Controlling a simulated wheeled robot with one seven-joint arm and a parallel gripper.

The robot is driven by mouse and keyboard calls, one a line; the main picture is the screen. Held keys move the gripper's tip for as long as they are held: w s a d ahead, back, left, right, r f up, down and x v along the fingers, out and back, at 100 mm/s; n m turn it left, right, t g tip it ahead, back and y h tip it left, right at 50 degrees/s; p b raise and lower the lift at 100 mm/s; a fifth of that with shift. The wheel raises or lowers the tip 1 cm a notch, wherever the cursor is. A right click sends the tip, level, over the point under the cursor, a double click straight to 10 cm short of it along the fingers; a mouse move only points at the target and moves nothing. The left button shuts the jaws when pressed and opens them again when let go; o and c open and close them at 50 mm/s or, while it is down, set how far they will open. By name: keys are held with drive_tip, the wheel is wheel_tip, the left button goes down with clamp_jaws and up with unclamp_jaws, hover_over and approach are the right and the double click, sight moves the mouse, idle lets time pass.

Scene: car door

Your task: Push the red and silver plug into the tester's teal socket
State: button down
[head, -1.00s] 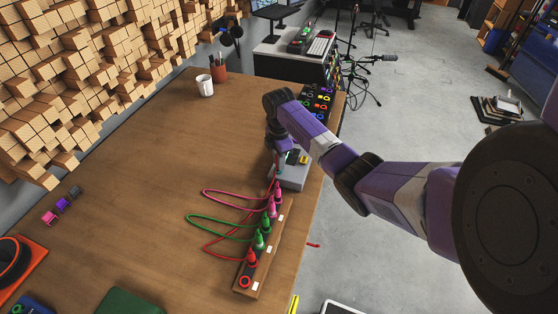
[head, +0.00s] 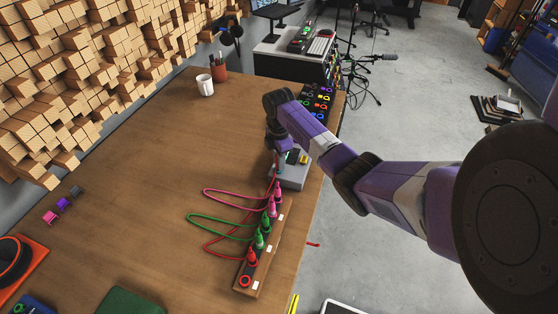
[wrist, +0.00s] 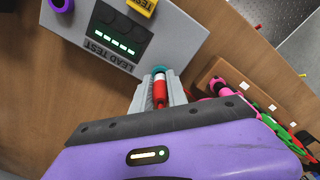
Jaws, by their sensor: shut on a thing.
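My gripper (wrist: 159,92) is shut on the red and silver plug (wrist: 159,90) in the wrist view. The plug's far end meets the teal socket (wrist: 158,70) at the edge of the grey tester (wrist: 175,35). How deep the plug sits in the socket is hard to tell. The tester has a dark display with several lit green bars and the words LEAD TEST. In the head view the tester (head: 293,178) stands near the table's right edge, and my gripper (head: 279,165) is over its left side. The plug is mostly hidden there.
A wooden strip (head: 262,262) with several red, pink and green plugs and looped leads lies in front of the tester. A white mug (head: 205,85) and pen cup (head: 219,66) stand farther back. The table's left middle is clear.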

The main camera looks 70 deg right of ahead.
drive_tip(key=shift+f+b, duration=0.45)
drive_tip(key=shift+f, duration=0.25)
drive_tip(key=c, duration=1.2)
unclamp_jaws()
drive_tip(key=shift+c, duration=0.2)
drive_tip(key=shift+r, duration=0.1)
drive_tip(key=shift+r+b, duration=0.35)
drive_tip(key=shift+r, duration=3.5)
